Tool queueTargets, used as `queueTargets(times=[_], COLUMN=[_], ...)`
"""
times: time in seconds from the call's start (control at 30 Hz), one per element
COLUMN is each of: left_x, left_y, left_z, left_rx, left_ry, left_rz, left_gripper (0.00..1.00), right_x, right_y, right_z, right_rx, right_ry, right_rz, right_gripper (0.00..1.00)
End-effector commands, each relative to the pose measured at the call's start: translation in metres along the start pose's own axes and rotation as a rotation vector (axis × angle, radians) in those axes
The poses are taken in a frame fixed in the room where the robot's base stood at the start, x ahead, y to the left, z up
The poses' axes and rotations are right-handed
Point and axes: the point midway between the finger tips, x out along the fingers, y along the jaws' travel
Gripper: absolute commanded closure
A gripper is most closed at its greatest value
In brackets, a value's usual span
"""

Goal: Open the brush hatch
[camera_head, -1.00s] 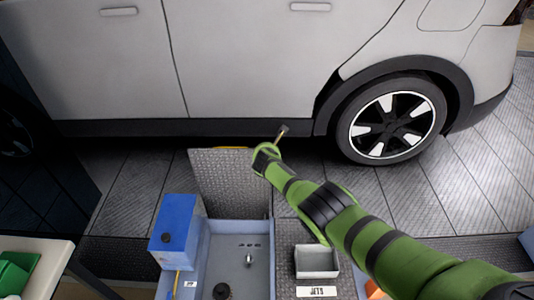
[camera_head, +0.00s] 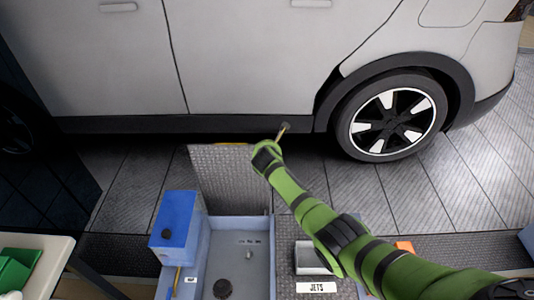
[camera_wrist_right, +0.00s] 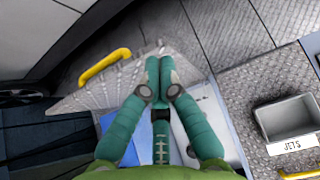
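The hatch lid (camera_head: 222,182) is a grey tread-plate panel that stands raised at the back of a blue compartment, which lies uncovered. A yellow handle (camera_head: 234,145) shows at its top edge, and it shows fully in the right wrist view (camera_wrist_right: 104,66). My right gripper (camera_wrist_right: 159,62) has its teal fingers together, with nothing visible between them. It is beside the lid, to the right of the handle and apart from it. In the head view my right wrist hides the lid's upper right corner. My left gripper is in neither view.
A blue tank (camera_head: 177,222) stands left of the open compartment (camera_head: 249,225). An open metal bin (camera_head: 311,256) with a JETS label (camera_head: 317,287) is on the right. A parked car (camera_head: 250,60) fills the background.

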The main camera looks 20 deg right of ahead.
Motion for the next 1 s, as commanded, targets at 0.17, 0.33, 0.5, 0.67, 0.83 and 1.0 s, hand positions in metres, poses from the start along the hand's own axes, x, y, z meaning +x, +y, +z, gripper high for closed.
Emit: queueTargets(times=[0.17, 0.33, 0.5, 0.67, 0.83, 1.0], left_x=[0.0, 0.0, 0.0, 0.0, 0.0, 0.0], left_y=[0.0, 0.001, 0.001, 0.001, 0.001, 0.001], left_z=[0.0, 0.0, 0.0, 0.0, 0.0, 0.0], left_rx=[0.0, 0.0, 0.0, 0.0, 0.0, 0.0], left_ry=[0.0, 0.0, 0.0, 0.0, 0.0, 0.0], left_rz=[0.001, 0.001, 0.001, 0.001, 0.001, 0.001], left_gripper=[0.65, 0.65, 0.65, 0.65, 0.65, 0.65], right_x=[-0.02, -0.042, -0.065, -0.081, -0.088, -0.088], right_y=[0.001, 0.001, 0.001, 0.001, 0.001, 0.001], right_z=[-0.001, -0.002, -0.001, 0.0, -0.001, -0.001], right_rx=[-0.002, -0.002, -0.002, -0.002, -0.001, -0.001], right_ry=[0.0, 0.0, -0.001, -0.001, 0.002, 0.002], right_rz=[0.004, 0.005, 0.004, 0.003, 0.003, 0.003], right_gripper=[1.0, 1.0, 1.0, 1.0, 1.0, 1.0])
